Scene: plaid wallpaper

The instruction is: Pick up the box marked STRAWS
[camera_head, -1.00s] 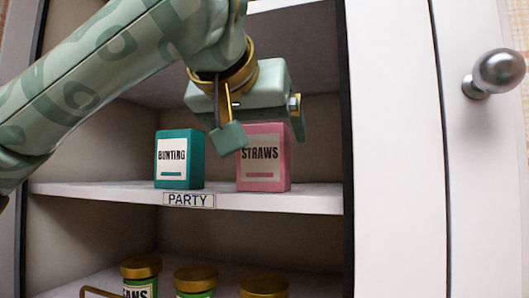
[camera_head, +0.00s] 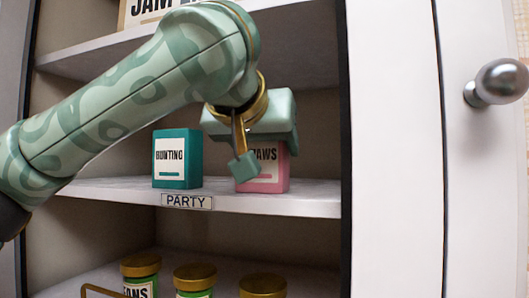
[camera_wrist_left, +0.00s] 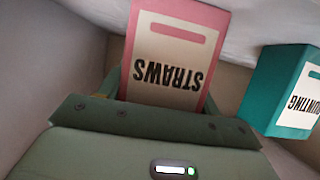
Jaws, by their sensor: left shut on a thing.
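The pink box marked STRAWS (camera_head: 266,178) stands upright on the shelf with the PARTY label. My left gripper (camera_head: 247,165) has come down over it from above and is shut on it; one finger crosses the front of the box and hides part of its lettering. In the left wrist view the STRAWS box (camera_wrist_left: 172,52) shows upside down between the fingers, its base at the shelf. The far finger is mostly hidden. My right gripper is not in view.
A teal box marked BUNTING (camera_head: 177,160) stands just left of the STRAWS box, with a small gap. Several gold-lidded jars (camera_head: 195,273) stand on the shelf below. The cabinet's right wall is close to the STRAWS box. A door with a round knob (camera_head: 498,82) is at the right.

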